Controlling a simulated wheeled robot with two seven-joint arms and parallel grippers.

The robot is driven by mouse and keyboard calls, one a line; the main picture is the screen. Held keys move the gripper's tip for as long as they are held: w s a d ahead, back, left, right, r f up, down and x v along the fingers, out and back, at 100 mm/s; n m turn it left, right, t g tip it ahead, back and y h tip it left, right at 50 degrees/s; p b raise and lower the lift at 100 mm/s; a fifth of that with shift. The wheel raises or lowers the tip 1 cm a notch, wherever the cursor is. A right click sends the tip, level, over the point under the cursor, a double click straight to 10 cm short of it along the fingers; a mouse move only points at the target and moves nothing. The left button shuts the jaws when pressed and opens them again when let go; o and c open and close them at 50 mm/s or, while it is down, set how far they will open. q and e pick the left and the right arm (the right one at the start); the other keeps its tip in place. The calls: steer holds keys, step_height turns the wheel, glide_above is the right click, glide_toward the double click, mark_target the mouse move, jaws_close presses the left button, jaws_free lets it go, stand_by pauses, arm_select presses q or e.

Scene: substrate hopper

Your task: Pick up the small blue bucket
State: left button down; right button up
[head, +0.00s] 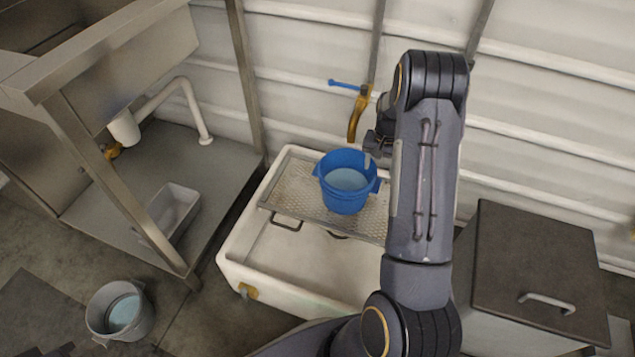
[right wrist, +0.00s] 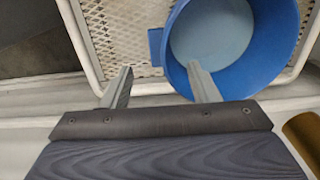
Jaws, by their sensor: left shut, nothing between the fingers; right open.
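The small blue bucket (head: 345,192) stands upright on a perforated metal tray across the white basin, with pale blue-grey contents inside. It also shows in the right wrist view (right wrist: 284,30), with a side lug on its left. My right gripper (right wrist: 160,84) is open and empty at the bucket's rim. In the right wrist view one finger overlaps the bucket's opening and the other lies outside, over the tray; contact cannot be told. In the head view the gripper (head: 372,150) is partly hidden by my arm at the bucket's right. My left gripper is not clearly visible.
The perforated tray (head: 292,200) spans the back of the white basin (head: 262,262). A brass tap (head: 357,115) with a blue lever is behind the bucket. A grey bucket (head: 143,318) stands on the floor at lower left. A dark-lidded box (head: 540,262) is at right, a steel sink at left.

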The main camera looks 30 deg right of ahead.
mark_target(376, 184)
steer(key=shift+w+d+f, duration=0.15)
steer(key=shift+w+f, duration=0.15)
steer(key=shift+f, duration=0.45)
steer(key=shift+f+b, duration=0.3)
steer(key=shift+f, duration=0.05)
steer(key=f+b, duration=0.3)
steer(key=f, duration=0.3)
steer(key=shift+s+f, duration=0.15)
steer(key=shift+s, duration=0.05)
jaws_close()
steer(key=shift+r, duration=0.2)
